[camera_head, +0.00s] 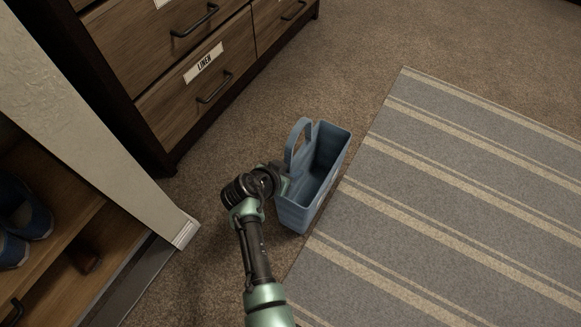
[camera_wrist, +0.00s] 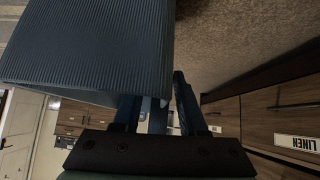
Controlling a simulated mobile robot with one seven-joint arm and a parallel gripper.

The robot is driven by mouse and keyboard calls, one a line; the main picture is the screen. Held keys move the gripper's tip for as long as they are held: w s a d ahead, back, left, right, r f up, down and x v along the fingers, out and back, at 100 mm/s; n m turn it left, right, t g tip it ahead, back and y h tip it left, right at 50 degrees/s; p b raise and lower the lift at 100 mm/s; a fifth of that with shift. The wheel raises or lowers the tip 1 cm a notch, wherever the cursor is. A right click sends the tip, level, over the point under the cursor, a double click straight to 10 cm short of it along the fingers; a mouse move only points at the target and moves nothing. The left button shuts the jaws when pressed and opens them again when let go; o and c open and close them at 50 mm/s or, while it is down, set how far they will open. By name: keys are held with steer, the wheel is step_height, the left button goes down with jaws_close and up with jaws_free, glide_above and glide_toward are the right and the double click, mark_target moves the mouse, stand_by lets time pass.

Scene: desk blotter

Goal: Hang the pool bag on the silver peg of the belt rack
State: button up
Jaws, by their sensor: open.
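The pool bag (camera_head: 297,214) is a blue open-topped tote with an arched handle. It appears to stand upright on the carpet at the left edge of the striped rug. My gripper (camera_head: 284,183) is at the bag's left side, close to the handle side, its fingers partly hidden. In the wrist view the bag's ribbed wall (camera_wrist: 95,50) fills the upper left. My gripper's fingers (camera_wrist: 158,105) are open, with a blue strip, apparently part of the handle, between them. I cannot tell whether they touch it. Neither the belt rack nor its silver peg is in view.
A wooden drawer unit (camera_head: 165,85) labelled LINEN stands at the upper left. A low wooden shelf (camera_head: 60,240) with blue shoes (camera_head: 28,222) is at the left, beside a pale wall end (camera_head: 110,165). The striped rug (camera_head: 440,190) on the right is clear.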

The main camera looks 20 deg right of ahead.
steer(key=p+v, duration=0.8)
steer(key=v, duration=0.3)
steer(key=shift+w+r, duration=0.1)
steer(key=shift+r, duration=0.05)
steer(key=shift+s+a+r+p, duration=0.4)
steer(key=shift+a, duration=0.1)
